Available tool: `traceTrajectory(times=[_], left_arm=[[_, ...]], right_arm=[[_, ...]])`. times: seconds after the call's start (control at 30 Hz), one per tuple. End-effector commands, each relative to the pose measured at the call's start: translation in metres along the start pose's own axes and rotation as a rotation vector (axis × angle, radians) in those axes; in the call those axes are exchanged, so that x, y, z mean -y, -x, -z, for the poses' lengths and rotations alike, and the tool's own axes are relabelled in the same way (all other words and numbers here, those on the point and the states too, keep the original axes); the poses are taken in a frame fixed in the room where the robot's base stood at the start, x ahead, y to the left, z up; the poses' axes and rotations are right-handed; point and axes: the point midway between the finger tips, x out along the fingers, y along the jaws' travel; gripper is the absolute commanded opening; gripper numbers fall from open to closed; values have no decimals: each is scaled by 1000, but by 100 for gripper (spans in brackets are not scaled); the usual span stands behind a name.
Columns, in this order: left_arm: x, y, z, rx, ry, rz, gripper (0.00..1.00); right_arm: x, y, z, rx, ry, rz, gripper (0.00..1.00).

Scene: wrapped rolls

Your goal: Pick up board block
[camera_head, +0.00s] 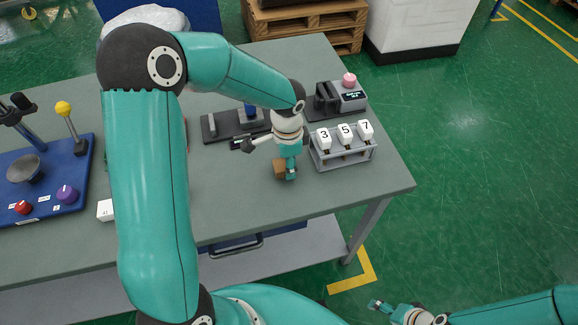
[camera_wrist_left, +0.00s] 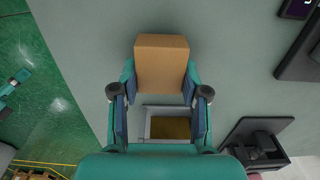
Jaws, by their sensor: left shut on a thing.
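The board block (camera_head: 279,168) is a small brown block near the front right of the grey-green table. It also shows in the left wrist view (camera_wrist_left: 161,60), upper centre, as a plain tan-brown box. My left gripper (camera_head: 290,173) points down at the table and is shut on the block, one finger on each side in the left wrist view. Part of the block is hidden by the gripper in the head view. I cannot tell whether the block touches the table. My right gripper (camera_head: 381,306) is low at the right, away from the table; its jaw state is unclear.
A grey rack (camera_head: 343,158) with white pieces marked 3, 5 and 7 stands close right of my left gripper. Behind are a dark device with a pink knob (camera_head: 349,80) and a dark-based fixture (camera_head: 215,125). A blue panel (camera_head: 50,190) lies left. The front right tabletop is clear.

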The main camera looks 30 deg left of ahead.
Motion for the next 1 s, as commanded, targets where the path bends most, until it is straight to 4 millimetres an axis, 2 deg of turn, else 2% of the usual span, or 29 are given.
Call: traceTrajectory(times=[0.17,0.27,0.5,0.7,0.83,1.0], left_arm=[[0,27,1,-5,0,4,11],[0,50,1,-7,0,4,11],[1,119,2,-8,0,4,11],[0,162,1,-4,-2,2,11],[0,179,1,-2,-9,0,11],[2,189,4,-2,-95,-1,11]], right_arm=[[-1,-2,0,0,0,0,74],[-1,-4,0,0,0,0,74],[-2,-7,0,0,0,0,74],[-3,-7,0,0,0,0,74],[-3,-7,0,0,0,0,74],[-2,-7,0,0,0,0,74]])
